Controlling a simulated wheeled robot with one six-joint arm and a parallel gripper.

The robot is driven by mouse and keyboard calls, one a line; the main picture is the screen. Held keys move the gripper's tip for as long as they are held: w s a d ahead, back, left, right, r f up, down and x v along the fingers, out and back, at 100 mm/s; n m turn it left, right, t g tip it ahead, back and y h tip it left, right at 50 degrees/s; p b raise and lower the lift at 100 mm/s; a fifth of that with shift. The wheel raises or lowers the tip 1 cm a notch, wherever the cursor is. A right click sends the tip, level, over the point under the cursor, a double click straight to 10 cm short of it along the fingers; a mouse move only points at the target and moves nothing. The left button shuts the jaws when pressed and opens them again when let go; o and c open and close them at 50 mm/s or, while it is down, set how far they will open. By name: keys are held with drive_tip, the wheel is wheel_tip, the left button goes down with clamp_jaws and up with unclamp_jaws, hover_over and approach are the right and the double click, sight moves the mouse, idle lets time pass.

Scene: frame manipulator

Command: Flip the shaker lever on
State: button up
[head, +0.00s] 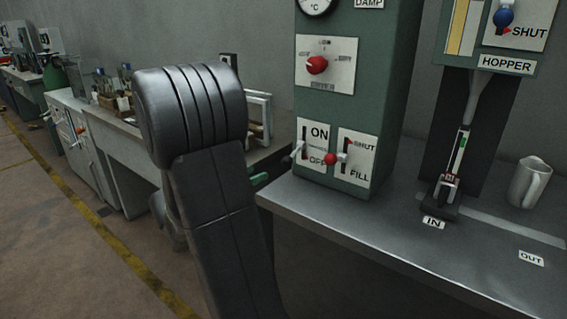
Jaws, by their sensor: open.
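A white ON/OFF plate (319,133) is on the lower front of the green cabinet (384,80). A small pale-tipped lever (298,153) sticks out at the plate's left side, low, about level with the OFF word. No label reading shaker is legible, so I cannot confirm that it is the shaker lever. My dark arm link fills the left-centre foreground, left of the plate and apart from it in the picture. My gripper does not show in this view.
A red-ball lever (330,159) sits close by, at a SHUT/FILL plate (358,158). A red knob (317,65) is above. Right stand a HOPPER unit (507,64) and a metal mug (529,183). The bench front (370,225) is clear.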

sight(283, 163)
drive_tip(key=x, duration=1.1)
drive_tip(key=shift+w+d+b, duration=0.2)
drive_tip(key=shift+d+b, duration=0.15)
drive_tip(key=shift+b, duration=0.05)
clamp_jaws()
